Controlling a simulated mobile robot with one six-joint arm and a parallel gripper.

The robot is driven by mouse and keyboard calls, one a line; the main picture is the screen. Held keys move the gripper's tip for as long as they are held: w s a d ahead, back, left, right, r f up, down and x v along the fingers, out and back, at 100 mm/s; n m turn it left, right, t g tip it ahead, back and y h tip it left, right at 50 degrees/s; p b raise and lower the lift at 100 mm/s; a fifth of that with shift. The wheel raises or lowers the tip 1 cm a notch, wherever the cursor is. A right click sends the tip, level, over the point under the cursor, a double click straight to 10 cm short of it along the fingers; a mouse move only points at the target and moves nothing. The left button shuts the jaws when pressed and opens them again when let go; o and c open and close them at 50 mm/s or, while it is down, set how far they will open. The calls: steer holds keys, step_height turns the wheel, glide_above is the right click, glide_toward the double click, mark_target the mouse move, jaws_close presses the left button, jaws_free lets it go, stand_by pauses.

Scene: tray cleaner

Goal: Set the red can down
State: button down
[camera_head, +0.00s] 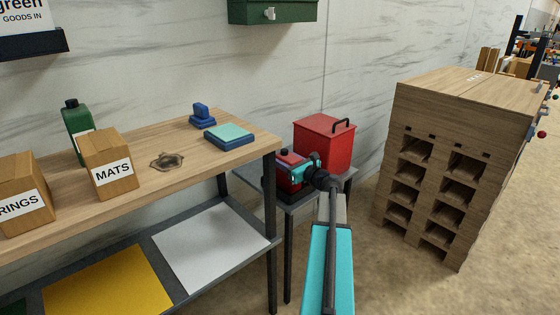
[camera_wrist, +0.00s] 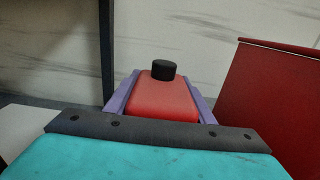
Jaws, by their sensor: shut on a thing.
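The red can (camera_wrist: 163,98) with a black cap stands upright between the purple fingers of my gripper (camera_wrist: 160,94) in the wrist view. The fingers are shut on its two sides. In the head view the can (camera_head: 286,181) shows partly behind my gripper (camera_head: 296,166), over the small grey table (camera_head: 305,203). Its base is largely hidden, so I cannot tell whether it touches the tabletop.
A red bin (camera_head: 325,142) with a black handle stands right behind the can. A wooden workbench (camera_head: 225,160) with boxes, a green bottle and blue items is at left. A wooden cabinet (camera_head: 425,115) stands at right, with open floor before it.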

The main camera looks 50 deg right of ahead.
stand_by(0.3)
steer(key=c, duration=0.8)
jaws_free()
steer(key=shift+c, duration=0.2)
steer(key=shift+r, duration=0.1)
steer(key=s, duration=0.4)
steer(key=s+p, duration=0.1)
steer(key=s, duration=0.3)
steer(key=s+a, duration=0.1)
steer(key=s, duration=0.3)
steer(key=shift+r+p, duration=0.1)
steer(key=shift+p, duration=0.25)
